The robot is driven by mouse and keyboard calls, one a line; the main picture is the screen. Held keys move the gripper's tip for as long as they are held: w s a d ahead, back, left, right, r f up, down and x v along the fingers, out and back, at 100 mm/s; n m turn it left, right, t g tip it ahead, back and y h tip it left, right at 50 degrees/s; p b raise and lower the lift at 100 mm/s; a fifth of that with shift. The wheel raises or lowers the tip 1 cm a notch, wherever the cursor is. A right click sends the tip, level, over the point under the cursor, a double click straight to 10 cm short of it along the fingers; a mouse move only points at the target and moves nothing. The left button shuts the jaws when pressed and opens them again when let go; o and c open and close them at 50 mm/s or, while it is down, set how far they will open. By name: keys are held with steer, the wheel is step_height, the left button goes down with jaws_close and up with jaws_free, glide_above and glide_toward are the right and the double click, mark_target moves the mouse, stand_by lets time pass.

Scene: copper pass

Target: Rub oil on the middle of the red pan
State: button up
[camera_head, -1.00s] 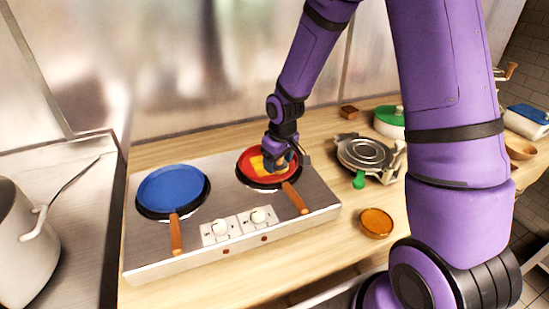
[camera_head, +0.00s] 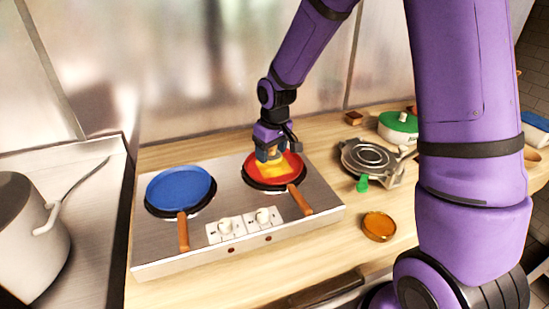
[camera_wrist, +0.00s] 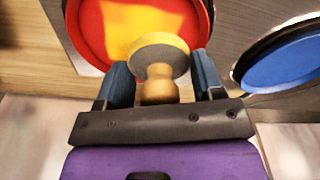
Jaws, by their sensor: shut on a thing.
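The red pan (camera_head: 292,172) sits on the right burner of the steel stove, with its wooden handle toward the front. A yellow oil smear covers part of its middle, and it also shows in the wrist view (camera_wrist: 128,25). My gripper (camera_head: 268,153) is over the back of the pan. In the wrist view my gripper (camera_wrist: 162,88) is shut on the wooden knob of a round oil pad (camera_wrist: 160,52) with a yellowish rim. The pad is over the pan; whether it touches the surface is hard to tell.
A blue pan (camera_head: 180,186) sits on the left burner. A small orange bowl (camera_head: 378,226) stands right of the stove. A round metal press (camera_head: 368,158) with a green knob and a green-lidded pot (camera_head: 398,125) are at the right. A grey pot (camera_head: 30,235) stands at far left.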

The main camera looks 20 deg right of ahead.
steer(key=shift+r, duration=1.2)
